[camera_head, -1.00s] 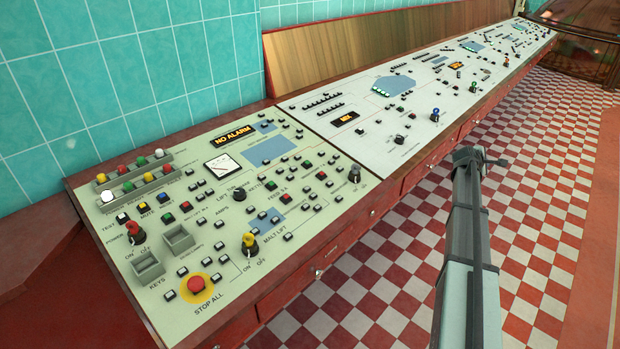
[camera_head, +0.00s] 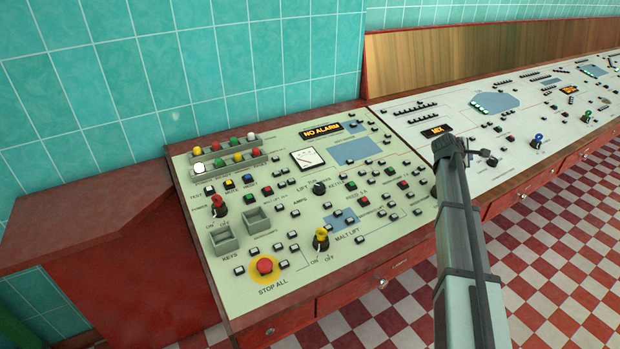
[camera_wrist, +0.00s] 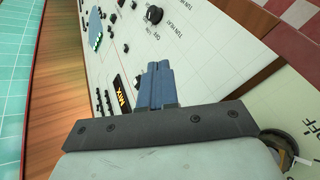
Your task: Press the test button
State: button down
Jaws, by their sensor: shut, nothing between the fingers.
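The test button (camera_head: 209,190) is a small white square button at the upper left of the near panel, just above and right of the word TEST. It sits left of a yellow and a blue button in the head view. In the wrist view I cannot make it out. My gripper (camera_wrist: 158,66) is shut and empty, its two blue-grey fingers together over the pale console. In the head view my arm reaches up over the console's front edge, far to the right of the test button. The fingers are not clear there.
Close to the test button are a red-topped ON/OFF switch (camera_head: 219,207), a rack of coloured lamps (camera_head: 227,157) and grey key boxes (camera_head: 224,238). A red STOP ALL button (camera_head: 265,266) lies nearer the front. A tiled wall (camera_head: 100,90) stands behind.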

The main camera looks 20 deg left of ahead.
jog(key=s+a+r+n+y, duration=0.2)
jog(key=a, duration=1.9)
notch_tip(320, 180, up, 7)
jog(key=n+t+y, duration=0.1)
jog(key=n+y, duration=0.4)
send_over(209, 189)
jog(key=s+d, duration=0.2)
jog(key=s, duration=0.1)
jog(key=shift+w+a+f, duration=0.1)
jog(key=shift+w+a, duration=0.05)
jog(key=shift+w+a+f, duration=0.2)
jog(key=shift+w+f, duration=0.05)
jog(key=shift+f, duration=1.2)
jog(key=shift+w+a+f, duration=0.2)
jog(key=shift+f, duration=1.2)
jog(key=shift+w+a+f, duration=0.2)
jog(key=shift+w+f, duration=0.05)
jog(key=shift+f, duration=1.2)
jog(key=shift+f, duration=0.2)
jog(key=shift+f, duration=0.25)
